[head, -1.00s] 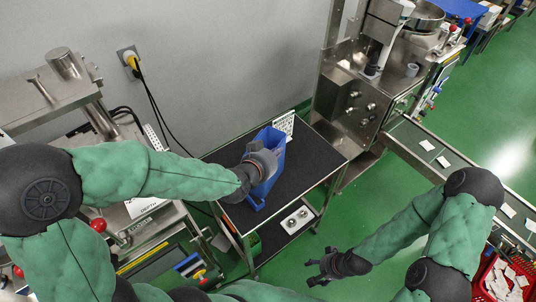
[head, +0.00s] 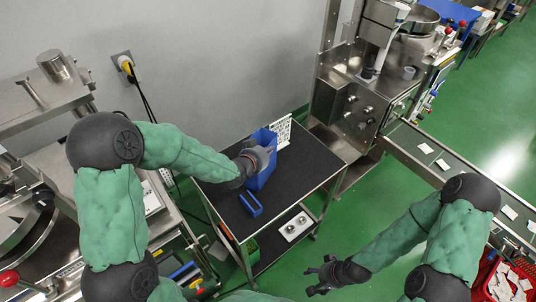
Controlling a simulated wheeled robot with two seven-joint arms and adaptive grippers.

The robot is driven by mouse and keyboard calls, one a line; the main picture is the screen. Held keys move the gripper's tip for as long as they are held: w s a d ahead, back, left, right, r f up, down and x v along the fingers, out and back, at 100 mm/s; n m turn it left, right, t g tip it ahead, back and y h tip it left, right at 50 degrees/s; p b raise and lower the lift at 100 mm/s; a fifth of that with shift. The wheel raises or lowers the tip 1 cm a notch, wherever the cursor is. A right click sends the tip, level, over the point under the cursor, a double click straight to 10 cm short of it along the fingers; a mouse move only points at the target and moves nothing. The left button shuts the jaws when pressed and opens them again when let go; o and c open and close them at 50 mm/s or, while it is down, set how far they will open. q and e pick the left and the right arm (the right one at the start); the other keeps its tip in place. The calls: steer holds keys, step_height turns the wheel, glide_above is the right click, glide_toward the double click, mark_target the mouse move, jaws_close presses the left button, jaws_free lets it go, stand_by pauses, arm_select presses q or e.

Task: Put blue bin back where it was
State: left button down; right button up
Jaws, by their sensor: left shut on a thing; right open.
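The blue bin (head: 264,175) stands on the black top of the metal cart (head: 307,177) near its back, against the wall side. My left gripper (head: 262,158) is shut on the blue bin at its upper part, and its fingers hide some of the bin. A small blue piece (head: 250,204) shows on the cart top in front of the bin; I cannot tell whether it belongs to the bin. My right gripper (head: 318,277) is open and empty, low in front of the cart over the green floor.
A white printed sheet (head: 283,132) stands behind the bin. A steel machine with a conveyor (head: 425,150) carrying white teabags is at the right. A red crate (head: 508,280) of teabags is at the lower right. The cart's right half is clear.

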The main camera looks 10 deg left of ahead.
arm_select(q)
steer(key=shift+f, duration=0.75)
steer(key=shift+f, duration=0.2)
steer(key=c, duration=1.4)
jaws_free()
steer(key=shift+r, duration=0.1)
steer(key=p+v, duration=0.1)
steer(key=v, duration=1.1)
